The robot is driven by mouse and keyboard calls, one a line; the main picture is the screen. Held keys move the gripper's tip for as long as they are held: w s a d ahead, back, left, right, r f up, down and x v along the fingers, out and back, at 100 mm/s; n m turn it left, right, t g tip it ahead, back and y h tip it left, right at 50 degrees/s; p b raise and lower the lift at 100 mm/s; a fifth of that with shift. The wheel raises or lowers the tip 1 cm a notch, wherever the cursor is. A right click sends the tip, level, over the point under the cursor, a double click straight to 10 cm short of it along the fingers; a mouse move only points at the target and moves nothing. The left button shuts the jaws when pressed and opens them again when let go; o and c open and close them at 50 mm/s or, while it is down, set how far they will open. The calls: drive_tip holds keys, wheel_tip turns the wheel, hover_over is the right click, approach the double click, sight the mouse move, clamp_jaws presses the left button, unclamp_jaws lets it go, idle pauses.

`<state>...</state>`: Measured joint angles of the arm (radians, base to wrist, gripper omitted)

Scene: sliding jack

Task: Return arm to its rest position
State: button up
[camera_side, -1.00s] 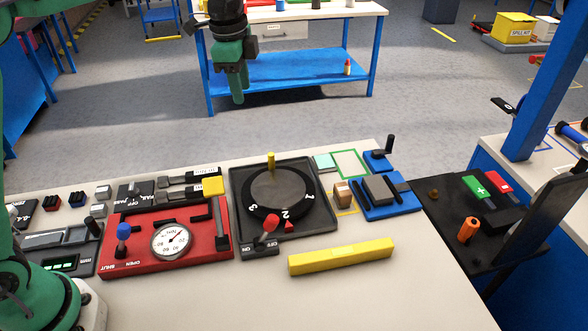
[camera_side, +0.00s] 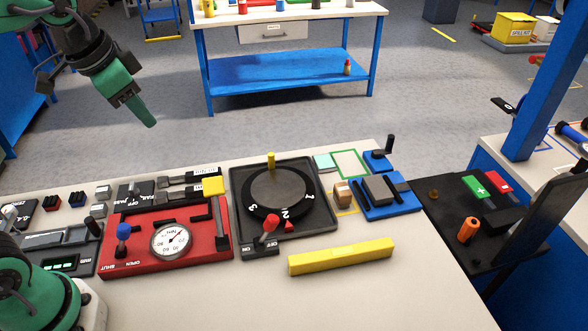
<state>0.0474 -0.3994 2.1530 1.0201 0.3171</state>
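My gripper (camera_side: 140,108) is at the upper left, in the air above the back of the bench and seen against the grey floor. It is green with a dark wrist and points down to the right. Its fingers overlap from this side, so I cannot tell whether they are open or shut. I see nothing held at its tip. My green arm base (camera_side: 45,295) is at the lower left. The blue sliding jack unit (camera_side: 400,205) with a grey block and a black upright handle stands at the right of the bench, well away from my gripper.
The bench holds a red gauge panel (camera_side: 135,258), a black dial unit (camera_side: 320,222), a yellow bar (camera_side: 340,256) and a small wooden block (camera_side: 342,193). A blue post (camera_side: 548,90) rises at the right. The bench front (camera_side: 300,305) is clear.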

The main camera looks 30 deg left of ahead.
drive_tip(key=s+a+f+n+t, duration=0.1)
drive_tip(key=s+f+n, duration=0.3)
drive_tip(key=s, duration=0.4)
drive_tip(key=shift+a+f, duration=0.25)
